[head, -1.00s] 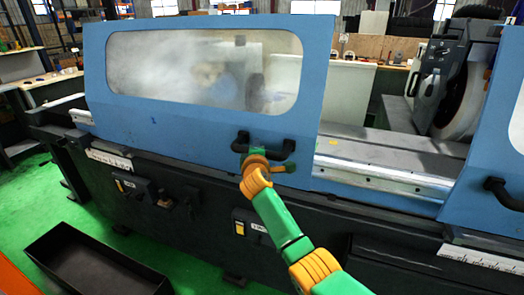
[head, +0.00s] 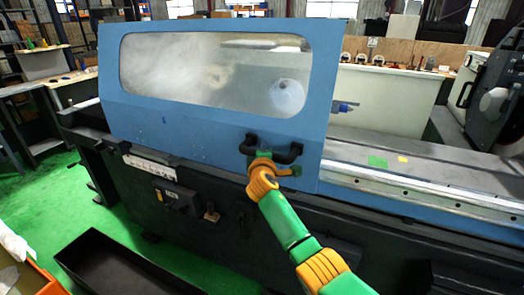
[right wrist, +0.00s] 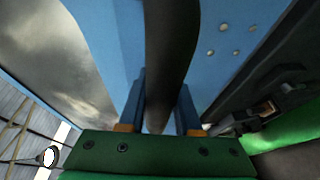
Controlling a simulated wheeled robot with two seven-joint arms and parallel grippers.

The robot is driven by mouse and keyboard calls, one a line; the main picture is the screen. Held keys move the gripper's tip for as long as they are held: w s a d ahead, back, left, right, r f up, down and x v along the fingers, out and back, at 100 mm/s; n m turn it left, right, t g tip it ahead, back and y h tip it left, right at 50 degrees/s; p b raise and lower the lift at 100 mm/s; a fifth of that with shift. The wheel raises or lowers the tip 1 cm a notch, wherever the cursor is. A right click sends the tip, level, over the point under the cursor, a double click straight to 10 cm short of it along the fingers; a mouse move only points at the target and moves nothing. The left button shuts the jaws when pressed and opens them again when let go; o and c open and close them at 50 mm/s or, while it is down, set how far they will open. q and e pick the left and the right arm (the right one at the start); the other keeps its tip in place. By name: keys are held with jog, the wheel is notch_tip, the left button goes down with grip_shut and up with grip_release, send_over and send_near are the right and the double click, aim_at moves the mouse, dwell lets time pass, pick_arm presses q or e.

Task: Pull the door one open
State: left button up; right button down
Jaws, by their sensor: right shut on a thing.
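The blue sliding door (head: 225,125) with a large cloudy window (head: 190,72) covers the left part of the grinder in the head view. Its black handle (head: 285,157) sits near the door's lower right corner. My right gripper (head: 262,163) is shut on this handle. In the right wrist view the black handle bar (right wrist: 168,60) runs between the two fingers of my right gripper (right wrist: 160,110), with the blue door (right wrist: 215,60) behind it. My left gripper is not in view.
The machine bed with its rail (head: 420,190) lies open to the right of the door. The grinding wheel housing (head: 495,85) stands at the far right. A black tray (head: 120,265) rests on the green floor at lower left. Shelves and a bench stand behind.

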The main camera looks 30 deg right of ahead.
jog(key=shift+f, duration=0.1)
jog(key=c, duration=0.6)
grip_release()
jog(key=shift+a, duration=0.1)
jog(key=shift+s, duration=0.1)
jog(key=v, duration=0.7)
jog(key=shift+a, duration=0.1)
